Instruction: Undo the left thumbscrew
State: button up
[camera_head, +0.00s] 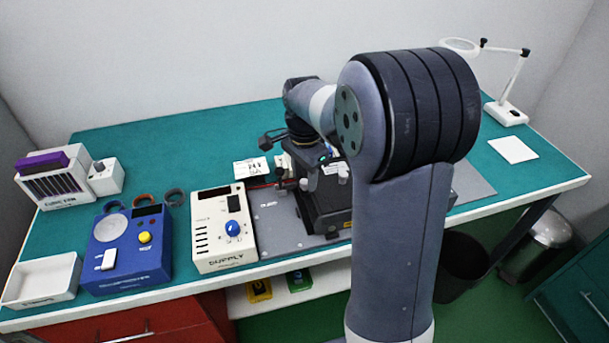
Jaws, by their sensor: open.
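My gripper (308,163) points down over a dark fixture (322,212) near the middle of the bench. It is open; its fingertips are small and partly lost against the dark fixture. A small pale knob (303,185) at the fixture's left side, just below my gripper, looks like the left thumbscrew. Another pale knob (343,172) stands farther right, beside my arm. I cannot tell whether my fingers touch or surround the left knob. My own arm hides the fixture's right side.
A blue tester (128,265), white tray (41,281) and slotted rack (55,185) stand farther left. A magnifier lamp (506,113) stands at the back right.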

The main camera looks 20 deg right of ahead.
jog(key=shift+f, duration=0.35)
jog(key=shift+c, duration=0.3)
grip_shut()
